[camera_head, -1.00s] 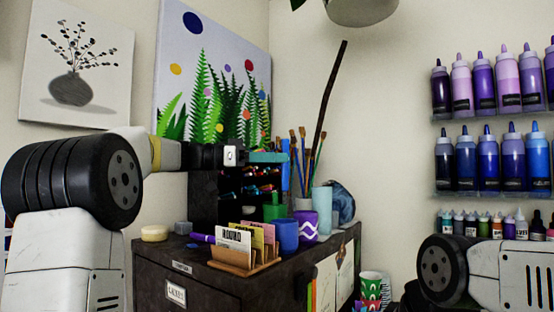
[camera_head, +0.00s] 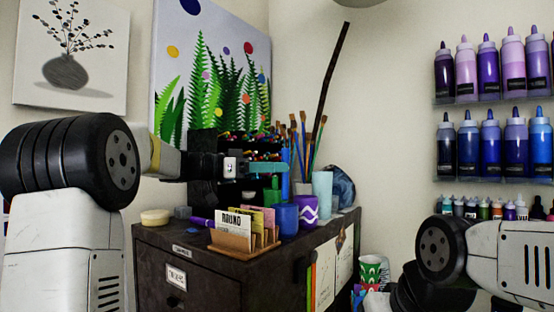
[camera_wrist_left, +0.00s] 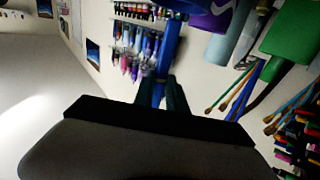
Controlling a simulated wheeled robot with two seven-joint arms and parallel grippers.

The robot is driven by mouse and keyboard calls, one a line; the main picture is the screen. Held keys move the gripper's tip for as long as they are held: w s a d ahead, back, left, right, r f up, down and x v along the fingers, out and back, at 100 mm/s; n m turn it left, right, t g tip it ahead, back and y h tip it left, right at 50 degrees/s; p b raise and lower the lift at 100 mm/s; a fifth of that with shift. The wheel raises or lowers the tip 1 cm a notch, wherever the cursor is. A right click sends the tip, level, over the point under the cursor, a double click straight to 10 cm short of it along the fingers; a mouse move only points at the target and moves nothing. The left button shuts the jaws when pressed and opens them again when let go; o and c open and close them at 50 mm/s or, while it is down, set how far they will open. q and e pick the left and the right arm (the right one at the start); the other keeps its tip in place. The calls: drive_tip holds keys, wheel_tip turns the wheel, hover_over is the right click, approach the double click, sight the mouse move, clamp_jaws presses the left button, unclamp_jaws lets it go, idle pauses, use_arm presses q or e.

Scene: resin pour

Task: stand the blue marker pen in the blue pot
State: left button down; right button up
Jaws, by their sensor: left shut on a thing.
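My left gripper (camera_head: 272,168) has teal fingers and is shut on the blue marker pen (camera_head: 285,160), which it holds upright. The blue pot (camera_head: 285,218) stands on the dark cabinet, below the pen. The pen's lower end is close to the pot's rim; I cannot tell whether it is inside. In the left wrist view the pen (camera_wrist_left: 171,42) sits between the fingers (camera_wrist_left: 162,92). My right gripper is not in view; only its arm shows at lower right.
A purple zigzag pot (camera_head: 307,210), a light blue cup (camera_head: 322,187) and brushes (camera_head: 303,140) stand to the right of the blue pot. A card rack (camera_head: 232,240) stands in front. A green pot (camera_head: 272,190) and a dark pen holder (camera_head: 204,190) are behind.

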use_arm(q)
drive_tip(key=shift+f, duration=2.8)
drive_tip(key=c, duration=1.3)
unclamp_jaws()
drive_tip(key=a, duration=0.2)
drive_tip(key=s+a, duration=0.1)
drive_tip(key=a, duration=0.4)
drive_tip(key=shift+s+a, duration=0.2)
drive_tip(key=shift+a, duration=0.15)
drive_tip(key=shift+s, duration=0.1)
